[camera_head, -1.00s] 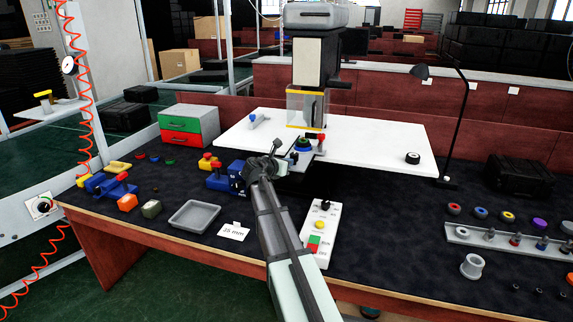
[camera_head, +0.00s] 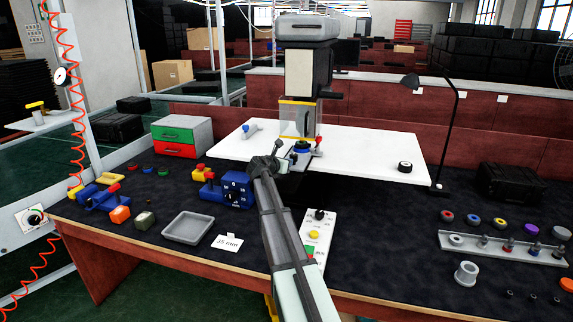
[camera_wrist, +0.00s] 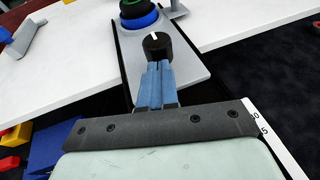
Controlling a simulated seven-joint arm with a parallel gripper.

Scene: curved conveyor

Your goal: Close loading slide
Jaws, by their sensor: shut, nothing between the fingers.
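The loading slide (camera_wrist: 183,72) is a grey plate at the front of the press, extending out toward me across the white table. It carries a blue ring with a green part (camera_wrist: 136,12) and, at its near end, a black knob with a white mark (camera_wrist: 157,45). In the head view the ring (camera_head: 302,147) sits just in front of the press's clear guard (camera_head: 298,119). My gripper (camera_wrist: 157,66) has its blue fingers together and empty. The fingertips meet the near side of the knob in the picture; actual contact cannot be told. In the head view my gripper (camera_head: 277,152) is left of the ring.
The press (camera_head: 310,65) stands behind the slide on the white table (camera_head: 370,150). A control panel (camera_head: 318,232), a grey tray (camera_head: 188,228) and blue fixtures (camera_head: 238,190) lie nearby. A small grey stand (camera_wrist: 24,36) is left of the slide. The dark mat at right has free room.

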